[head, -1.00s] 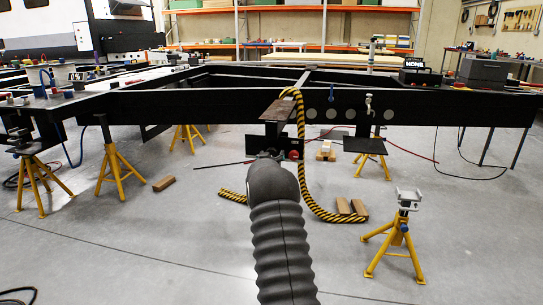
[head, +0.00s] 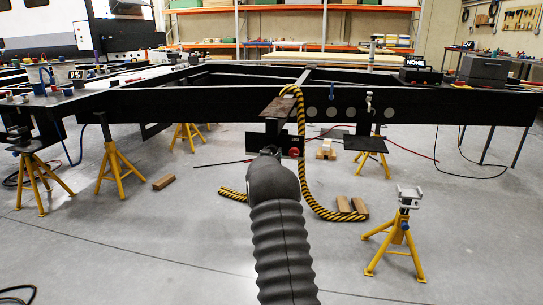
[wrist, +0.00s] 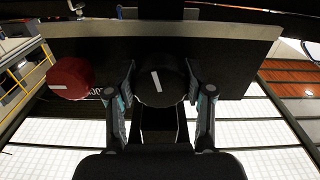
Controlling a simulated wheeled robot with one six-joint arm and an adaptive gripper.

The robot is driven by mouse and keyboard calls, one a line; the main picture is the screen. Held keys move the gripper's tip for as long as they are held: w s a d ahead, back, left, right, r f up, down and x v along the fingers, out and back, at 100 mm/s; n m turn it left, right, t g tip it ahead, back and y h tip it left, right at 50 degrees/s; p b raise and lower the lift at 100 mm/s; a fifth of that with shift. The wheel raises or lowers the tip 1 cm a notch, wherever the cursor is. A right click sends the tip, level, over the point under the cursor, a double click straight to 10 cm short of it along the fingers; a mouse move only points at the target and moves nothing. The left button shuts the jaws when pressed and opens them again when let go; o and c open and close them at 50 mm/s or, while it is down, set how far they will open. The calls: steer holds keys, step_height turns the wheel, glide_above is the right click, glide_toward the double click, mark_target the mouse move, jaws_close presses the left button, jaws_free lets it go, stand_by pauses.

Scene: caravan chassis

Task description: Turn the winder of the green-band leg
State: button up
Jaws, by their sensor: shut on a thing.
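In the wrist view my gripper (wrist: 160,78) has its two fingers on either side of a round black knob (wrist: 162,92) and is shut on it. A short white line on the knob's face is a little off upright. A dark red knob (wrist: 70,78) with a white line sits to the left on the same dark panel (wrist: 240,50); it also shows in the head view (head: 294,153). I cannot make out a green band or which leg is the green-band one.
The black chassis frame (head: 400,105) spans the room above the panel. A yellow stand (head: 400,230) is at the right, others at the left. Wood blocks (head: 345,205) lie on the floor; the front floor is mostly clear.

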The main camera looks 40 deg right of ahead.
steer(key=m+b, duration=0.3)
steer(key=shift+f, duration=0.25)
steer(key=m+b, duration=0.3)
steer(key=m, duration=0.1)
steer(key=shift+r+m+b, duration=0.15)
steer(key=shift+m+b, duration=0.65)
steer(key=shift+m, duration=0.35)
steer(key=shift+r+m+b, duration=0.15)
steer(key=shift+m+b, duration=0.65)
steer(key=shift+m, duration=0.35)
steer(key=o, duration=1.2)
steer(key=shift+d, duration=0.1)
steer(key=shift+c, duration=0.2)
steer(key=shift+a, duration=0.2)
